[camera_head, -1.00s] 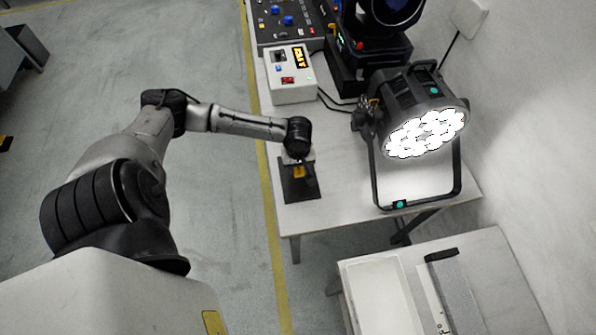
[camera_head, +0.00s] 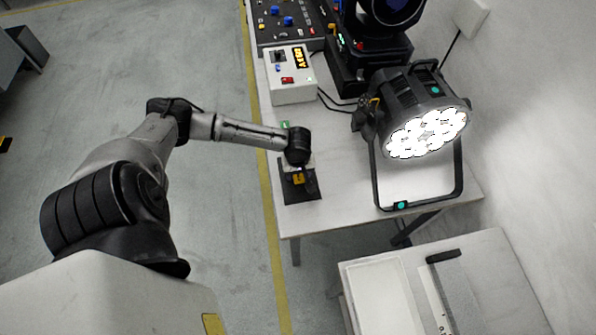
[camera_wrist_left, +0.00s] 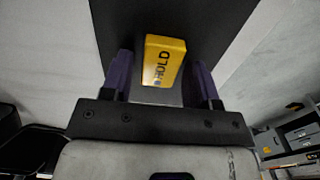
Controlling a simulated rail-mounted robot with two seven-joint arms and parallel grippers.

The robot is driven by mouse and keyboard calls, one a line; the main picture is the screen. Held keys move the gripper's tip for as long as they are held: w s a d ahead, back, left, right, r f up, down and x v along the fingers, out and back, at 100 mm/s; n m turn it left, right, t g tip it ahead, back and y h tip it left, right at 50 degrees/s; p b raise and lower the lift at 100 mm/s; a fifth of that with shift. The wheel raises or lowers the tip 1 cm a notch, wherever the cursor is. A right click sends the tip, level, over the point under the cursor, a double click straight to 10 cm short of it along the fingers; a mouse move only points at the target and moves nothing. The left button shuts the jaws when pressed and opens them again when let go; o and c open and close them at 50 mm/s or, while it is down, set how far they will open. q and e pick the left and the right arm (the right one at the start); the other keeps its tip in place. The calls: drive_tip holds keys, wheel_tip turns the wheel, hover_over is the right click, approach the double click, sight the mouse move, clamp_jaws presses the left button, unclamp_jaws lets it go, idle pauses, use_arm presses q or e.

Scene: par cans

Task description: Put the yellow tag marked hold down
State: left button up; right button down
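The yellow tag (camera_head: 298,179) shows at the dark mat on the table's near left part. In the left wrist view the yellow tag (camera_wrist_left: 163,60) is marked HOLD, in front of the dark mat (camera_wrist_left: 205,20). My left gripper (camera_wrist_left: 160,75) has its two dark fingers apart, one on each side of the tag, with a visible gap on the left. The fingers look open. Whether the tag touches the mat cannot be told. In the head view my left wrist (camera_head: 298,145) hides the fingers in part. My right gripper is not in view.
A green tag (camera_head: 285,125) lies behind my left wrist. A white box with a display (camera_head: 290,80) and a control desk stand farther back. A lit par can (camera_head: 420,115) on its yoke stands to the right. The table (camera_head: 345,205) is clear between mat and yoke.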

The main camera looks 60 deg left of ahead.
use_arm(q)
drive_tip(key=shift+o, duration=0.2)
drive_tip(key=shift+r, duration=0.1)
wheel_tip(320, 180, up, 12)
drive_tip(key=p, duration=0.3)
drive_tip(key=s+d+f+m, duration=0.1)
drive_tip(key=s+d+m, duration=0.1)
drive_tip(key=d, duration=0.3)
drive_tip(key=s+d+f+m+t+h, duration=0.1)
drive_tip(key=d+f+m, duration=0.1)
drive_tip(key=d+m, duration=0.2)
drive_tip(key=s+d+f+m, duration=0.2)
drive_tip(key=d+m, duration=0.1)
drive_tip(key=d, duration=0.3)
drive_tip(key=shift+s+d+f+t+h, duration=0.1)
drive_tip(key=shift+s+f+t+h, duration=0.1)
drive_tip(key=shift+s+t+h, duration=0.1)
drive_tip(key=s+d+r+m+t+y, duration=0.1)
drive_tip(key=s+d+r+m+t, duration=0.1)
drive_tip(key=s+d+m, duration=0.3)
drive_tip(key=s+m, duration=0.2)
drive_tip(key=s, duration=0.1)
drive_tip(key=shift+s+r+m, duration=0.25)
drive_tip(key=shift+s+m, duration=0.15)
drive_tip(key=shift+d+r, duration=0.1)
drive_tip(key=shift+d, duration=0.05)
